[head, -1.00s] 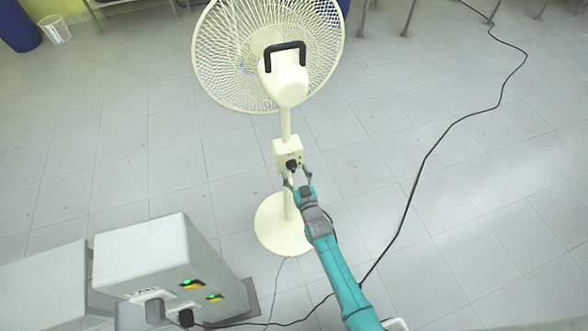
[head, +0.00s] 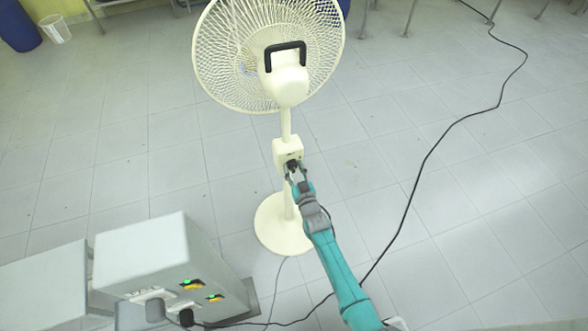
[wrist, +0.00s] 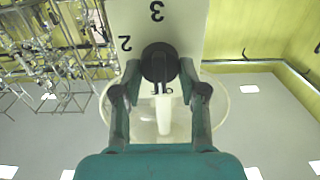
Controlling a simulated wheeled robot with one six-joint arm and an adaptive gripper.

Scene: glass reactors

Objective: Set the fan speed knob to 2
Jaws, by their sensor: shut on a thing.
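The cream pedestal fan (head: 287,80) stands upright on the floor with its back to me. Its control box (head: 280,152) is on the pole and carries a black round fan speed knob (head: 293,165). In the wrist view the knob (wrist: 160,63) sits between my fingers, with a "3" above it and a "2" at its upper left on the panel (wrist: 185,30). Other marks below it are partly hidden. I cannot tell surely which number the knob points to. My gripper (head: 296,172) is shut on the knob; its fingers (wrist: 158,88) touch both sides.
A grey box (head: 165,265) with green lights and knobs stands at the lower left. A black cable (head: 428,165) runs over the tiled floor on the right. The floor around the fan base (head: 280,238) is mostly clear.

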